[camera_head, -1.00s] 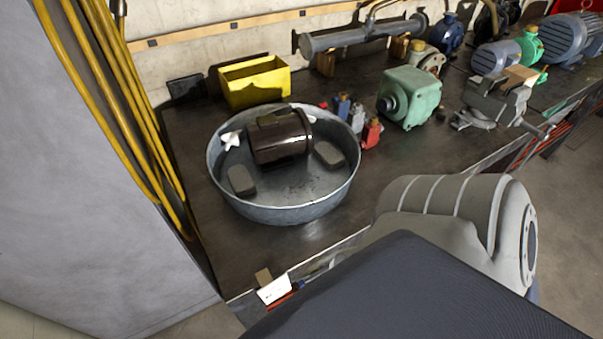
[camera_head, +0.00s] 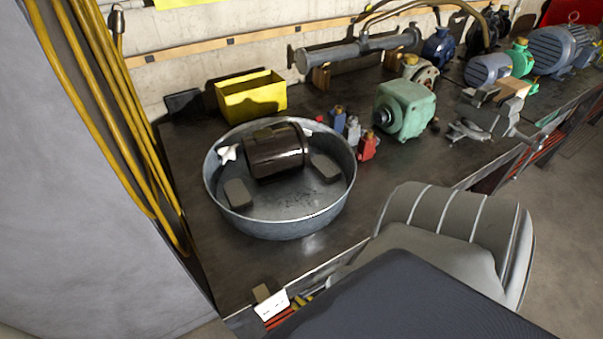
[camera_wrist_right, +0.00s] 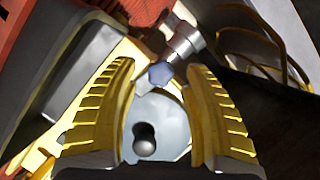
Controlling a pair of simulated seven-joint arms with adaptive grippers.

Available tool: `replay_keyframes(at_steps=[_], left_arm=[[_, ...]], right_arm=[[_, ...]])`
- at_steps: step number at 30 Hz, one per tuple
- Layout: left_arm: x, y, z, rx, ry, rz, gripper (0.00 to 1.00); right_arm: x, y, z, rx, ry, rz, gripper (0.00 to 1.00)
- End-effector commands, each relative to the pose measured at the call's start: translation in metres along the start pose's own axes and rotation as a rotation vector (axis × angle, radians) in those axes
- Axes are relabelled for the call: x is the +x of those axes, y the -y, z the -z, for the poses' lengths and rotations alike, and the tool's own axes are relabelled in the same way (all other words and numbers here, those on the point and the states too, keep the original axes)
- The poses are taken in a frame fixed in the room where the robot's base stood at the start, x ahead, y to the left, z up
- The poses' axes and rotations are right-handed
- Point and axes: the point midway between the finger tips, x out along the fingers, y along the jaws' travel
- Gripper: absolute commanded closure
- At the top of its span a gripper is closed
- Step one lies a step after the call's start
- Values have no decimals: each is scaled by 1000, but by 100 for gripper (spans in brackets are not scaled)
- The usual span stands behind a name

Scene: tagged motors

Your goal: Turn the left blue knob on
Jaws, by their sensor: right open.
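My right gripper (camera_wrist_right: 160,66) is open in the right wrist view, with its two yellow ribbed fingers apart. A small blue-grey faceted knob-like piece (camera_wrist_right: 160,75) shows between and just beyond the fingertips, beside a metal cylindrical fitting (camera_wrist_right: 185,42). I cannot tell whether it is the left blue knob or whether a finger touches it. A pale disc (camera_wrist_right: 170,120) with a dark round spot lies between the fingers. No blue knob can be made out for certain in the head view. My left gripper is not in view.
A metal tub (camera_head: 290,225) holding a dark brown motor (camera_head: 277,152) stands on the dark bench (camera_head: 262,268). A yellow bin (camera_head: 252,98), small blue and red blocks and a green gearbox (camera_head: 405,108) are behind. Yellow hoses (camera_head: 100,110) hang at the left.

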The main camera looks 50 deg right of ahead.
Motion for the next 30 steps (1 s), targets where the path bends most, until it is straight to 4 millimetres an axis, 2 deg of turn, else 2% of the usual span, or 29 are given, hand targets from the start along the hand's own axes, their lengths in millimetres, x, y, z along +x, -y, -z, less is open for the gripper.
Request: replay_keyframes(at_steps=[6,16,27,29,30], left_arm=[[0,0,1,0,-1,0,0],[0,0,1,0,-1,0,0],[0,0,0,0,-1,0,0],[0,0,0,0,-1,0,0],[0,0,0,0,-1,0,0]], right_arm=[[9,0,0,0,0,0,52],[10,0,0,0,0,-1,51],[10,0,0,0,0,0,94],[10,0,0,0,0,0,100],[10,0,0,0,0,0,100]])
